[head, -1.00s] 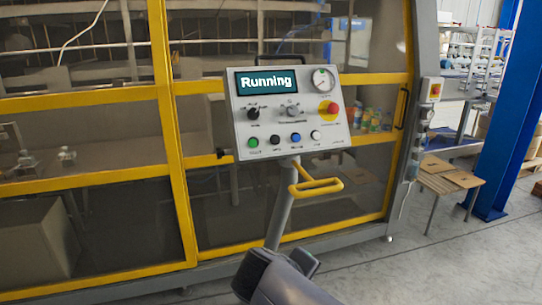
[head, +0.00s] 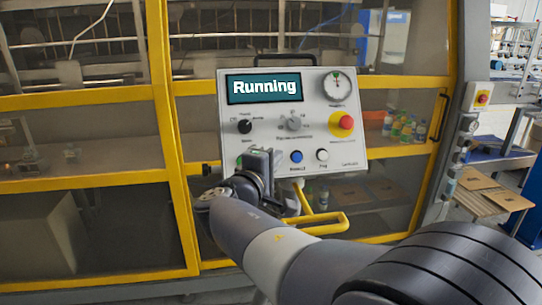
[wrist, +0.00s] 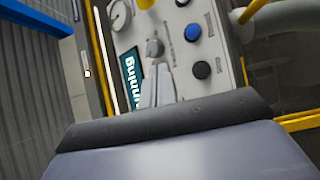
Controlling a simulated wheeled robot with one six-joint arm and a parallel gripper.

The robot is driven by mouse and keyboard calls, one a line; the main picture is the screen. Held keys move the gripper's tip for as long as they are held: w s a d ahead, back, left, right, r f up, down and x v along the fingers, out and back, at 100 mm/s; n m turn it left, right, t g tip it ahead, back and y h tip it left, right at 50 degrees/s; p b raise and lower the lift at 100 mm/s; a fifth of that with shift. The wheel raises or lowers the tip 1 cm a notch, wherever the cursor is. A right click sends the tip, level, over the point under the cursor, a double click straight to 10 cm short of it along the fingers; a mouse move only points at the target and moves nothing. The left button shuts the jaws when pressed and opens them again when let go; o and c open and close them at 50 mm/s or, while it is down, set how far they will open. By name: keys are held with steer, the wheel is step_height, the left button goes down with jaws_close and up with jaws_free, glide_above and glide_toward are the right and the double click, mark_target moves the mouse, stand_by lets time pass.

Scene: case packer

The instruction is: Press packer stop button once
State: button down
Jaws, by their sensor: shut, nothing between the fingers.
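The packer's control panel (head: 290,110) shows "Running" on its display (head: 268,87). Along its lower edge are a blue button (head: 296,157) and a white button (head: 321,155). A black button (wrist: 201,70) shows beside the blue one (wrist: 193,31) in the wrist view. I cannot tell contact. Button labels are too small to read surely.
A red emergency button (head: 346,122) on a yellow base sits at the panel's right. A black selector (head: 244,127) and a grey knob (head: 293,123) stick out above the button row. A yellow handle (head: 318,222) juts out below. The yellow-framed machine (head: 100,100) stands behind.

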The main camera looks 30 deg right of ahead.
stand_by(0.3)
steer(key=w+d+f+b, duration=0.2)
steer(key=w+f, duration=0.2)
steer(key=w, duration=0.3)
steer(key=shift+f, duration=0.2)
steer(key=shift+w, duration=0.1)
steer(key=shift+w+f+b, duration=0.1)
steer(key=shift+b, duration=0.25)
stand_by(1.7)
steer(key=shift+w+d+f+b, duration=0.1)
steer(key=shift+w+b, duration=0.2)
steer(key=shift+b, duration=0.1)
steer(key=shift+w+d+f+b, duration=0.1)
steer(key=shift+w+f+b, duration=0.1)
steer(key=shift+w+b, duration=0.15)
stand_by(0.6)
steer(key=shift+s, duration=0.15)
steer(key=shift+s+a+r, duration=0.2)
steer(key=shift+s+r, duration=0.25)
steer(key=shift+s, duration=0.15)
